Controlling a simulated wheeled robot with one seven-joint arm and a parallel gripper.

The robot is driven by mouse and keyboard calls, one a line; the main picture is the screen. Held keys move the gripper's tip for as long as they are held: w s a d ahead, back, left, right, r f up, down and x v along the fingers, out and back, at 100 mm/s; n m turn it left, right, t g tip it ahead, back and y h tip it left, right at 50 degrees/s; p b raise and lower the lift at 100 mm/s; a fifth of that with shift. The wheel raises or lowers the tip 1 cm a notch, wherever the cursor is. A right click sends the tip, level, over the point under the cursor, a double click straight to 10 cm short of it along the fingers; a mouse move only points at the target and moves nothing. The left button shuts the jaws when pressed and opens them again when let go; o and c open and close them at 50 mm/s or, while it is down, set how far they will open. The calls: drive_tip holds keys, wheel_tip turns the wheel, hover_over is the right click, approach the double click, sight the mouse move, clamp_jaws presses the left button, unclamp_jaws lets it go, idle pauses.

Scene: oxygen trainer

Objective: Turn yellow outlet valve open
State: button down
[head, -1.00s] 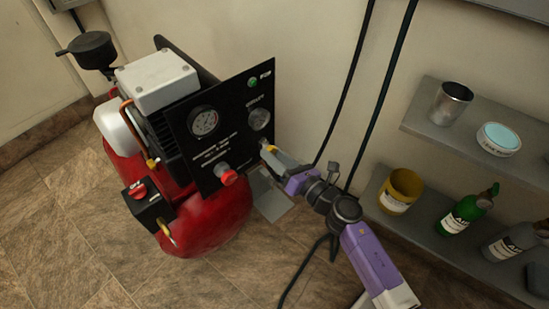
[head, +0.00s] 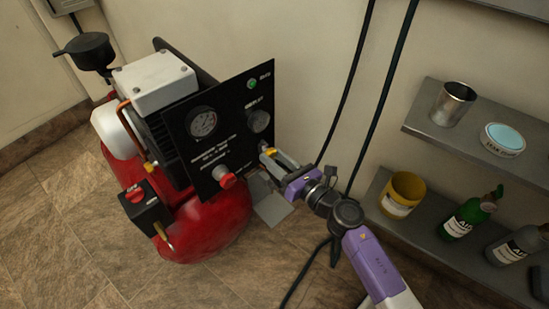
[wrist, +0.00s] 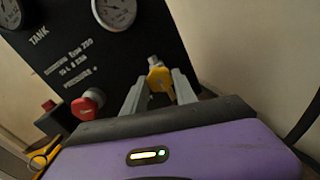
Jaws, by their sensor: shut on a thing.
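The yellow outlet valve (head: 270,152) sits low on the right side of the black panel, below the right gauge. In the wrist view the yellow valve handle (wrist: 159,79) stands between my two grey fingers. My gripper (head: 277,157) reaches it from the right; its fingers also show in the wrist view (wrist: 158,92). The gripper is shut on the valve handle. The finger contact is small in the head view, and part of the valve is hidden by the fingers.
The black panel (head: 235,120) carries gauges and a red knob (head: 224,177), left of the valve. The red tank (head: 205,235) stands below. Shelves at right hold a metal cup (head: 454,103), a yellow pot (head: 404,193) and bottles. Black cables hang near my arm.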

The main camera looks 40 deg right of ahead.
drive_tip(key=c, duration=1)
unclamp_jaws()
drive_tip(key=shift+f, duration=0.1)
drive_tip(key=shift+s, duration=0.1)
drive_tip(key=s, duration=0.7)
drive_tip(key=shift+s+b, duration=0.3)
